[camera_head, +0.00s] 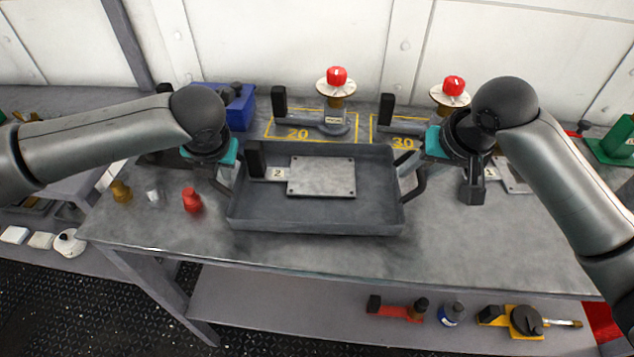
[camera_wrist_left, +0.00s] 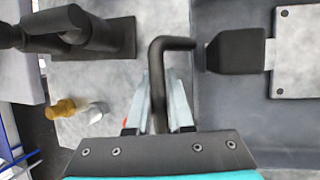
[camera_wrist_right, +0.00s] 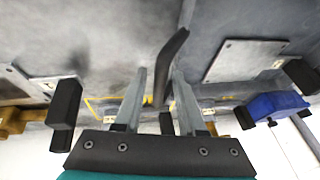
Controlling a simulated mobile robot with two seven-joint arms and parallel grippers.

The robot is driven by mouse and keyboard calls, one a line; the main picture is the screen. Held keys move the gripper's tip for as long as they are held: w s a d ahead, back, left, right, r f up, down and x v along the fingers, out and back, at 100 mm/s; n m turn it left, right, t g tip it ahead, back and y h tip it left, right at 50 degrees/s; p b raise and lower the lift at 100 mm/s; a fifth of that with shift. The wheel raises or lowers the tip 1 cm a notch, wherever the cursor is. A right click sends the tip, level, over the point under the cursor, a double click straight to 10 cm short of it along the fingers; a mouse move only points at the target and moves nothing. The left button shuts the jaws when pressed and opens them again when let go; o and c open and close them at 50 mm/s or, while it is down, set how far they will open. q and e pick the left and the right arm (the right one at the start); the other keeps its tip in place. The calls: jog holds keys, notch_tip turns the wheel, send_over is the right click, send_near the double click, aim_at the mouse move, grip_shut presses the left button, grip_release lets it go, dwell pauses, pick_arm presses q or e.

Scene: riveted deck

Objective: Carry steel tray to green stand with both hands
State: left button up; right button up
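The steel tray (camera_head: 320,215) is a grey rectangular pan lying flat on the metal table, with a bar handle at each short end. Inside it lies a flat plate (camera_head: 322,177) with a black grip and a label "2". My left gripper (camera_head: 230,168) is at the tray's left handle (camera_wrist_left: 157,85); its fingers sit close against both sides of the bar. My right gripper (camera_head: 417,160) is at the right handle (camera_wrist_right: 172,65); its fingers are spread with the bar between them and a gap visible. A green stand (camera_head: 612,142) shows partly at the right edge.
A plate labelled "1" (camera_head: 515,175) lies right of the tray. Behind are yellow-marked spots "20" and "30" with black-handled tools and red knobs (camera_head: 337,76). A blue box (camera_head: 238,105) stands back left. Small weights (camera_head: 192,200) stand left. The table front is clear.

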pick_arm(q)
grip_shut()
pick_arm(e)
jog(key=c, duration=0.3)
grip_shut()
pick_arm(q)
jog(key=shift+w, duration=0.1)
dwell(0.5)
